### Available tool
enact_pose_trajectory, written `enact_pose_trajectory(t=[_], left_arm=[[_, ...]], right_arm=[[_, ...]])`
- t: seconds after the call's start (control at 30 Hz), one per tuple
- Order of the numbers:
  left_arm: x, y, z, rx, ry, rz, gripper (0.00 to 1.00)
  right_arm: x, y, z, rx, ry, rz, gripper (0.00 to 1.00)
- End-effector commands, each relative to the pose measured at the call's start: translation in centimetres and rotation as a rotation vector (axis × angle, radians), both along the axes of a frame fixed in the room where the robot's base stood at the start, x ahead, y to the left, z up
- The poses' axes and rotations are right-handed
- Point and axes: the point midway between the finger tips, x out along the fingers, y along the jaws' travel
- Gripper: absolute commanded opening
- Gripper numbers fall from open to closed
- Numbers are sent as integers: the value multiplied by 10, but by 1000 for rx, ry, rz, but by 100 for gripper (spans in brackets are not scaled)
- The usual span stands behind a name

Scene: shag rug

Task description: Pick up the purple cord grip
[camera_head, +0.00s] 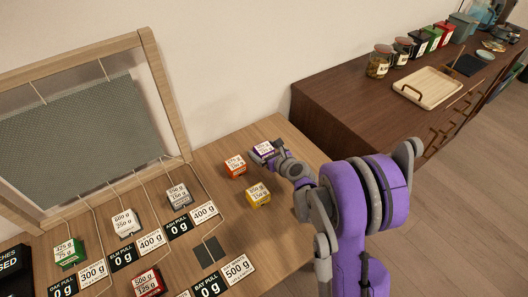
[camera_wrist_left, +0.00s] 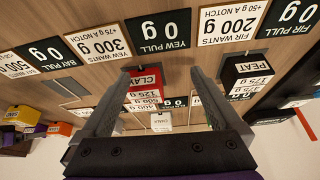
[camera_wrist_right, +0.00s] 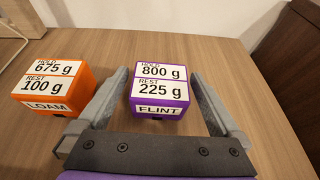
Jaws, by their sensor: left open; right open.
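The purple cord grip (camera_wrist_right: 159,110) is a small block with a white top label reading hold 800 g, rest 225 g, and FLINT on its side. It sits on the wooden table near the far edge, and in the head view it shows partly behind my right gripper (camera_head: 270,157). In the right wrist view my right gripper (camera_wrist_right: 160,78) is open, with a finger on each side of the purple block and gaps beside it. My left gripper (camera_wrist_left: 155,95) is open in its own wrist view, with the red CLAY block (camera_wrist_left: 145,77) in view between its fingers.
An orange LOAM block (camera_wrist_right: 52,93) stands just left of the purple one, and a yellow block (camera_head: 258,194) stands nearer. Grey, white, green and red blocks and weight cards lie leftward before a framed grey panel (camera_head: 80,135). A dark sideboard (camera_head: 345,115) adjoins at the right.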

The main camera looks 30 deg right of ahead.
Motion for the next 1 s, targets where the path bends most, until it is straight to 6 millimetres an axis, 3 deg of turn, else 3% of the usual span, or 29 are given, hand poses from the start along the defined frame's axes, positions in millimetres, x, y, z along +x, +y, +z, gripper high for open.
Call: enact_pose_trajectory(t=[0.13,0.6,0.87,1.0], left_arm=[[0,0,0,0,0,0,97],[0,0,0,0,0,0,97],[0,0,1,0,0,0,97],[0,0,5,0,-1,0,97]], right_arm=[[0,0,0,0,0,0,96],[-1,0,0,-1,0,0,12],[0,0,4,0,0,0,12],[-1,0,22,0,0,-1,12]])
